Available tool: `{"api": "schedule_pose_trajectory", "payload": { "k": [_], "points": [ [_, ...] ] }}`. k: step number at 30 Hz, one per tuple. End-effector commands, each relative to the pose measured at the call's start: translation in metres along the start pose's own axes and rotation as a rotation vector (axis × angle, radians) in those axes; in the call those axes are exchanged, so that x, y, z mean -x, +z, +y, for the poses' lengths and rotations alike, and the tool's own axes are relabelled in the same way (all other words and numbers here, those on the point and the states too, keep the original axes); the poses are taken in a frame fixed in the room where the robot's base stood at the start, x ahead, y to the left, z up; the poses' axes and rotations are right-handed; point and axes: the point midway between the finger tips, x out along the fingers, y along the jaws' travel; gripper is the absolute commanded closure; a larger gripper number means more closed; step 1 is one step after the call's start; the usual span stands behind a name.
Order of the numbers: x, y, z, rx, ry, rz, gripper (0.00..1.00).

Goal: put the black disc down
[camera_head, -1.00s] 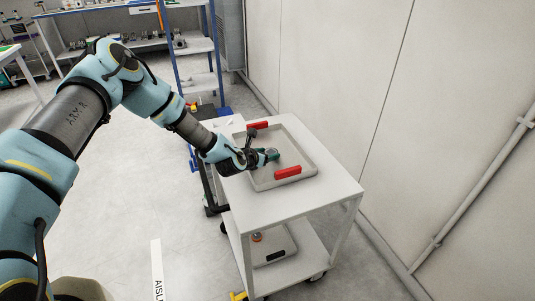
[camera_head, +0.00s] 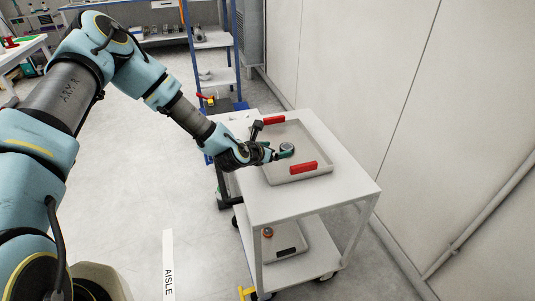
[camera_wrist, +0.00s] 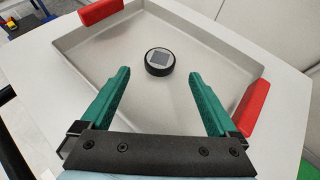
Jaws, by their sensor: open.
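The black disc (camera_wrist: 159,62) lies flat on the floor of a grey tray with red handles; it has a light square on its top. It also shows in the head view (camera_head: 287,147) at my gripper's tips. My gripper (camera_wrist: 160,92) is open, with its green fingers spread wide. The disc sits just beyond the fingertips, between their lines and apart from both. In the head view my gripper (camera_head: 279,153) reaches over the tray's left side. The tray (camera_head: 312,178) stands on the top of a white cart (camera_head: 345,190).
Red handles (camera_head: 303,167) rise at two sides of the tray. The cart's lower shelf holds a small orange-topped item (camera_head: 267,232) and a scale-like box (camera_head: 288,240). A wall (camera_head: 370,80) stands close on the right. A blue-framed shelf (camera_head: 215,60) is behind. The floor at left is open.

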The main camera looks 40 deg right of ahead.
Motion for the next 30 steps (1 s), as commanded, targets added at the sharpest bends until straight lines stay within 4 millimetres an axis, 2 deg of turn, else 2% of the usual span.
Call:
{"api": "schedule_pose_trajectory", "payload": {
  "k": [3, 9, 13, 22, 26, 29, 30],
  "points": [
    [0.024, -0.002, 0.001, 0.000, 0.000, -0.001, 0.05],
    [0.052, -0.001, 0.001, 0.000, 0.001, -0.001, 0.05],
    [0.059, 0.000, 0.000, -0.001, 0.000, -0.001, 0.05],
    [0.063, 0.000, 0.002, -0.023, 0.000, 0.007, 0.05],
    [0.080, -0.008, 0.022, -0.205, -0.005, 0.074, 0.05],
    [0.110, -0.021, 0.053, -0.478, -0.026, 0.187, 0.05],
    [0.127, -0.027, 0.068, -0.602, -0.043, 0.244, 0.05]
  ]
}}
